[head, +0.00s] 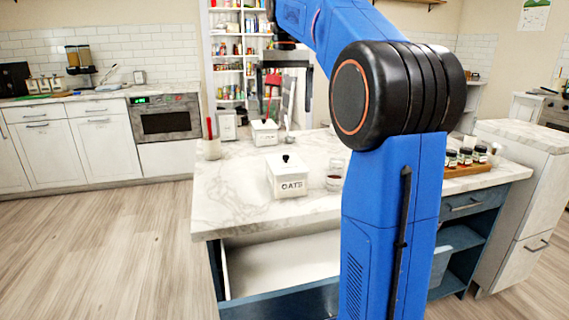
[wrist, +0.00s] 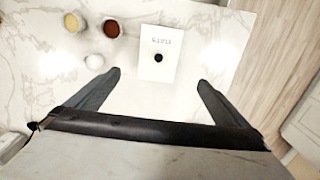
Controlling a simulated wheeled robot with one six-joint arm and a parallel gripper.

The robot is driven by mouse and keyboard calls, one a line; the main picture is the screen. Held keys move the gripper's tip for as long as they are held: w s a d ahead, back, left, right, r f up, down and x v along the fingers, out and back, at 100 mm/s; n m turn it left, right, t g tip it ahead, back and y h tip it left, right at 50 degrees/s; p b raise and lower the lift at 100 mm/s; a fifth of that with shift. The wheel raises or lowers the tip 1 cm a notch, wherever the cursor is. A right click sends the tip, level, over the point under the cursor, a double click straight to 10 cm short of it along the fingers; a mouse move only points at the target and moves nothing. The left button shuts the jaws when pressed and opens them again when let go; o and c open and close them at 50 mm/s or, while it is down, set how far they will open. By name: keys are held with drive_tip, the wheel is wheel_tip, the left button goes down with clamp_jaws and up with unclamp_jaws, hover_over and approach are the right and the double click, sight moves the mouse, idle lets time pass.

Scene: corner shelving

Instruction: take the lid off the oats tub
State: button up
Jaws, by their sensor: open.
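The oats tub (head: 288,180) is a white box marked OATS with a black knob on its lid. It stands upright on the marble-topped island in the head view, lid on. In the wrist view a white tub (wrist: 170,72) with a black knob shows beyond and between the fingertips; its lettering is upside down and hard to read, but it looks like the same tub. My gripper (head: 279,108) hangs above the far part of the island, behind the tub in the head picture. In the wrist view my gripper (wrist: 160,77) is open and empty, apart from the tub.
A second white lidded tub (head: 265,133) stands behind. A small jar (head: 334,183) is right of the oats tub. Spice jars on a wooden board (head: 470,168) stand farther right. The island's front left (head: 225,210) is clear.

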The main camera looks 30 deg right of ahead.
hover_over(286, 160)
drive_tip(key=w, duration=0.1)
wheel_tip(286, 160, down, 10)
drive_tip(key=shift+w+d+f, duration=0.1)
drive_tip(key=shift+w+d, duration=0.05)
drive_tip(key=shift+s+d+f, duration=0.1)
drive_tip(key=shift+s+f, duration=0.05)
drive_tip(key=shift+f, duration=1.2)
drive_tip(key=shift+s+f, duration=0.1)
drive_tip(key=shift+f, duration=1.25)
drive_tip(key=c, duration=1)
